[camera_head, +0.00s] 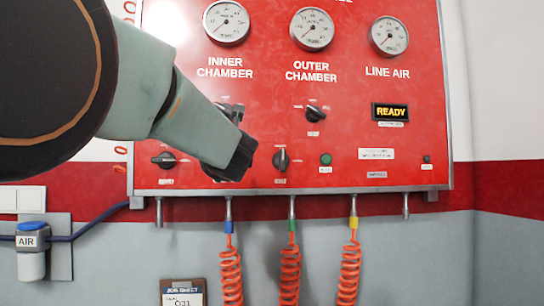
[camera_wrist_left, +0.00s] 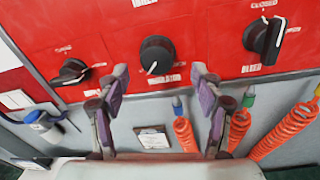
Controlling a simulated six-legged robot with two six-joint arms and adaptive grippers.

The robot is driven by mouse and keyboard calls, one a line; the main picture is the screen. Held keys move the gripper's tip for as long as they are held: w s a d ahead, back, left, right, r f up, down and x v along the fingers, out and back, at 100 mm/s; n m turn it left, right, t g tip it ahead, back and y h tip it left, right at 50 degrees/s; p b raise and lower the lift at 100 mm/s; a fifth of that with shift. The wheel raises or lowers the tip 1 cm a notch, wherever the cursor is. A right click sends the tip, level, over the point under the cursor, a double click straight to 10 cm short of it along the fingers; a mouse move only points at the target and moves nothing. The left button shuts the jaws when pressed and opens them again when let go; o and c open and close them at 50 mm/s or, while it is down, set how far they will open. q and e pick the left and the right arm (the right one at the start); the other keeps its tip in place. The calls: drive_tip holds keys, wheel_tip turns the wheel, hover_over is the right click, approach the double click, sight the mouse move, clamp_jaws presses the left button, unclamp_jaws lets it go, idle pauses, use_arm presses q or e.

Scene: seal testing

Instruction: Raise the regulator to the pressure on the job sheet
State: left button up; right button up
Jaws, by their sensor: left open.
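The regulator (camera_wrist_left: 157,55) is a round black knob with a white mark on the red panel, labelled below in the left wrist view. My left gripper (camera_wrist_left: 160,82) is open, its two fingers on either side of the knob in the picture; I cannot tell whether they touch it. In the head view my left gripper (camera_head: 238,160) covers the regulator. The job sheet (camera_head: 183,292) is on a clipboard at the bottom; it also shows in the left wrist view (camera_wrist_left: 153,138), its writing too small to read surely. My right gripper is in neither view.
Dark lever knobs flank the regulator: one left (camera_wrist_left: 72,72), one right (camera_wrist_left: 265,38). Gauges for inner chamber (camera_head: 227,22), outer chamber (camera_head: 312,29) and line air (camera_head: 389,36) sit above. A display (camera_head: 391,112) reads READY. Orange coiled hoses (camera_head: 290,270) hang below the panel.

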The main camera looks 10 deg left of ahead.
use_arm(q)
drive_tip(key=p+x, duration=0.1)
drive_tip(key=x, duration=0.1)
drive_tip(key=a+p+x, duration=0.1)
drive_tip(key=x, duration=0.1)
drive_tip(key=shift+w, duration=0.2)
drive_tip(key=shift+w+d, duration=0.1)
drive_tip(key=shift+d, duration=0.3)
drive_tip(key=shift+a, duration=0.35)
drive_tip(key=c, duration=0.5)
drive_tip(key=shift+d, duration=0.2)
drive_tip(key=c, duration=0.4)
drive_tip(key=shift+a, duration=0.1)
drive_tip(key=shift+c, duration=1.3)
drive_tip(key=shift+r, duration=0.1)
